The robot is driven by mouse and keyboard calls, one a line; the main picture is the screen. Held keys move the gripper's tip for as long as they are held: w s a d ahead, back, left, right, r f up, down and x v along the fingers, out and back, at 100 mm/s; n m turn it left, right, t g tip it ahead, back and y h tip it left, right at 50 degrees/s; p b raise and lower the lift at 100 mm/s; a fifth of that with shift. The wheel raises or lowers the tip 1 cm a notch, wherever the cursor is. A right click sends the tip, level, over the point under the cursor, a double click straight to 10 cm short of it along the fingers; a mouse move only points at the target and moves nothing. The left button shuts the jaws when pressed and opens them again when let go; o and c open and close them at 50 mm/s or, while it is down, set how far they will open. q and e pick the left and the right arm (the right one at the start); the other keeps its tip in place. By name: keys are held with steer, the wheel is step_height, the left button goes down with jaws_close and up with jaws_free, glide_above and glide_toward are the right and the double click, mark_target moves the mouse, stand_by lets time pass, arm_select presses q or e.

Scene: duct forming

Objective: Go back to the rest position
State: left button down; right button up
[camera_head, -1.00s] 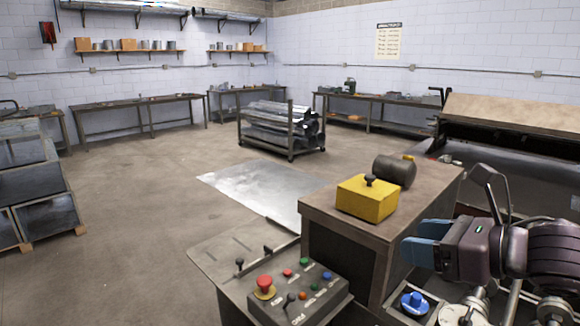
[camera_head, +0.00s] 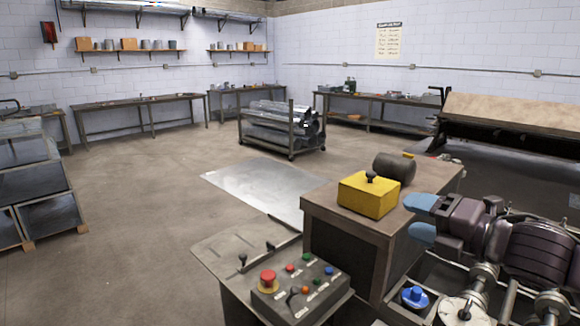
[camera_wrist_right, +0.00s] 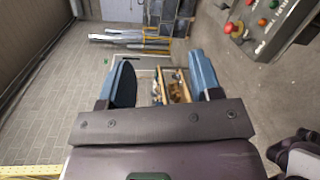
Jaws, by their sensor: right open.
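My right gripper (camera_head: 420,218) is at the right of the head view, with two blue fingers spread apart and nothing between them. It is beside the wooden-topped cabinet (camera_head: 425,190), right of the yellow box (camera_head: 368,194). In the right wrist view the open gripper (camera_wrist_right: 160,80) shows its two blue fingers with a clear gap. Beyond the gap are a wooden tray and small items, too small to tell. My left gripper is in neither view.
A control panel (camera_head: 303,290) with a red button stands at the front. A dark cylinder (camera_head: 394,168) lies behind the yellow box. A metal sheet (camera_head: 262,188) lies on the floor. A cart of metal pieces (camera_head: 282,130) stands beyond. The floor at left centre is clear.

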steer(key=d+f+m+t+h, duration=0.1)
steer(key=d+f+m+h, duration=0.15)
steer(key=f+m, duration=0.8)
steer(key=d+f+m+t+h, duration=0.2)
steer(key=f+m+h, duration=0.1)
steer(key=f+m, duration=0.75)
steer(key=s+d+f+m+g+h+b, duration=0.1)
steer(key=s+f+m+g+h, duration=0.3)
steer(key=s+f, duration=1.7)
step_height(320, 180, down, 3)
steer(key=m+h, duration=0.1)
steer(key=m, duration=0.2)
steer(key=shift+d+r+m, duration=0.15)
steer(key=shift+d+m, duration=0.15)
steer(key=shift+s, duration=0.1)
